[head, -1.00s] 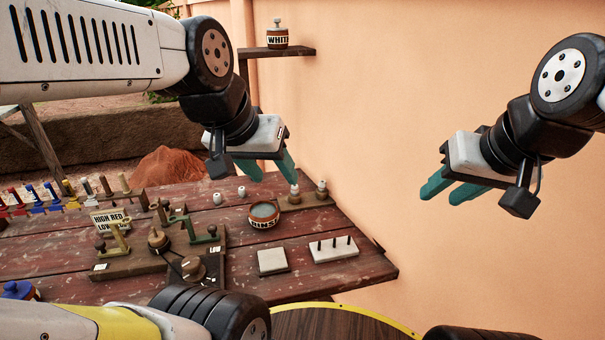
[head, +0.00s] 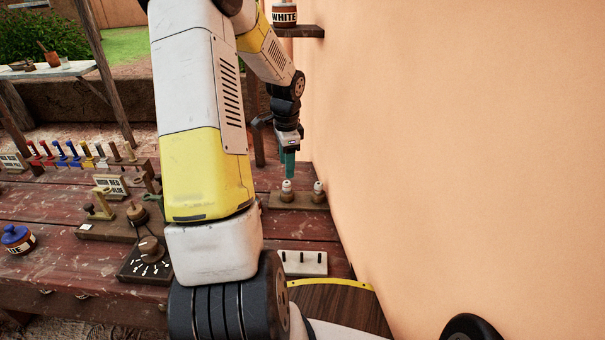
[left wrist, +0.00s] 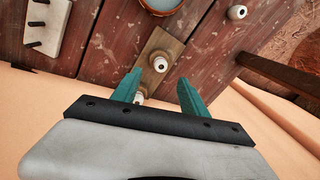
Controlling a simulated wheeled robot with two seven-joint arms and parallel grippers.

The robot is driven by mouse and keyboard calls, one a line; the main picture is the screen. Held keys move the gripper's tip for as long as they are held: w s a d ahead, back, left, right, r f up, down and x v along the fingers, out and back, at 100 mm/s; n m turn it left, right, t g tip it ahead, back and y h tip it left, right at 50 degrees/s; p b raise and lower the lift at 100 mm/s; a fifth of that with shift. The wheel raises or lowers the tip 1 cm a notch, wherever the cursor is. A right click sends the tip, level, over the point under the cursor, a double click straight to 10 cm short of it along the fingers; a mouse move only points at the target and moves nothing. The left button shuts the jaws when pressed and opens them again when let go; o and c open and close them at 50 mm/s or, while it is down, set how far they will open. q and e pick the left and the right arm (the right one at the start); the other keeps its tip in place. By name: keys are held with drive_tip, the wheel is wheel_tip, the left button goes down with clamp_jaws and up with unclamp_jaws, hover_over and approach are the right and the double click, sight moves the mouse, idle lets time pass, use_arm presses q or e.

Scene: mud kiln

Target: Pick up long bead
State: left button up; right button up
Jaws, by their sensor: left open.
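A small wooden stand (head: 296,203) at the right edge of the table, by the wall, holds two pale beads. The left bead (head: 287,193) is right below my left gripper (head: 288,172), and the right bead (head: 319,192) stands beside it. My left gripper points down with its teal fingers apart and empty. I cannot tell which is the long bead. My right gripper is out of view.
The wall rises close on the right. A bowl (left wrist: 160,4) and a loose bead (left wrist: 236,12) lie nearby. A pale pegged tile (head: 303,263) sits nearer the front. A shelf (head: 300,31) with a white-labelled jar is above. My left arm hides the table's middle.

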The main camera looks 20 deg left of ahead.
sight(287, 184)
use_arm(q)
drive_tip(key=f, duration=0.8)
drive_tip(key=shift+w+a+f, duration=0.3)
drive_tip(key=shift+w+f, duration=0.05)
drive_tip(key=c, duration=1.1)
drive_tip(key=shift+o, duration=0.2)
drive_tip(key=shift+r, duration=0.1)
